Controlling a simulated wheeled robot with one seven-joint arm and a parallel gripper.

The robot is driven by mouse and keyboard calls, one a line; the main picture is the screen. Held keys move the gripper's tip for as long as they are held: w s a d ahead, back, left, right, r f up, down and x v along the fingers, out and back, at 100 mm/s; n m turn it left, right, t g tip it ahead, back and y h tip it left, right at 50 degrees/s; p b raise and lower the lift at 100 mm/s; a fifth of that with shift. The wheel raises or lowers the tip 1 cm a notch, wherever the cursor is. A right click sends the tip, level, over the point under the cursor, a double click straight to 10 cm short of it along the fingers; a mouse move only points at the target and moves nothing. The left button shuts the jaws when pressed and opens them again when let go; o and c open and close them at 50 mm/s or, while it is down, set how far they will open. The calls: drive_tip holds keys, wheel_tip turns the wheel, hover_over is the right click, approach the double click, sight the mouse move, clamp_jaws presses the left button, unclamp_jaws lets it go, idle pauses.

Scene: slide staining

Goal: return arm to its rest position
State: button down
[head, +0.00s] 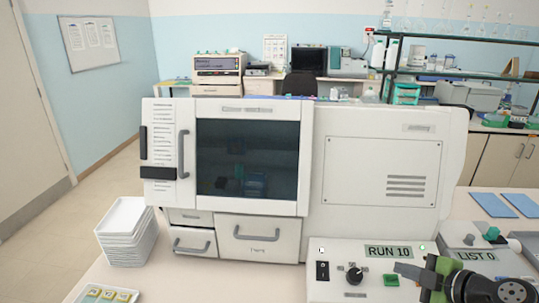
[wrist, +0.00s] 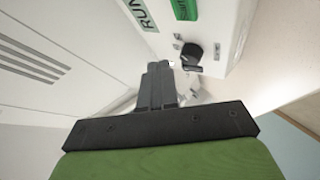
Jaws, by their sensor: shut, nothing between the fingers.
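My gripper (wrist: 160,70) shows in the wrist view with its two dark fingers together and nothing between them. Its green body fills the bottom of that view. In the head view my dark and green arm end (head: 440,282) is at the bottom right, in front of the control panel (head: 335,284). The panel has a display reading RUN 10 (head: 388,252), a black knob (head: 354,275) and a green button (head: 390,280). In the wrist view the knob (wrist: 191,54) and green button (wrist: 184,9) lie beyond the fingers, which appear apart from them.
A large white staining machine (head: 385,165) with a closed dark window (head: 247,160) stands behind the panel. A stack of white trays (head: 127,232) is at the left. A second panel reading LIST 0 (head: 477,256) and blue pads (head: 492,205) are at the right.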

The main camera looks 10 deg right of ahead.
drive_tip(key=a+r+m+g+h, duration=0.1)
drive_tip(key=a+m+g, duration=0.4)
drive_tip(key=a, duration=1.1)
drive_tip(key=s+a+r+m+h, duration=0.1)
drive_tip(key=s+a+r+m, duration=0.1)
drive_tip(key=s+m, duration=0.3)
drive_tip(key=s+a+r+m+g+h, duration=0.1)
drive_tip(key=s+a+m, duration=0.3)
drive_tip(key=s, duration=0.5)
drive_tip(key=shift+a+r+m+h, duration=0.3)
drive_tip(key=shift+a+r+m, duration=0.05)
drive_tip(key=shift+m, duration=0.15)
idle(4.5)
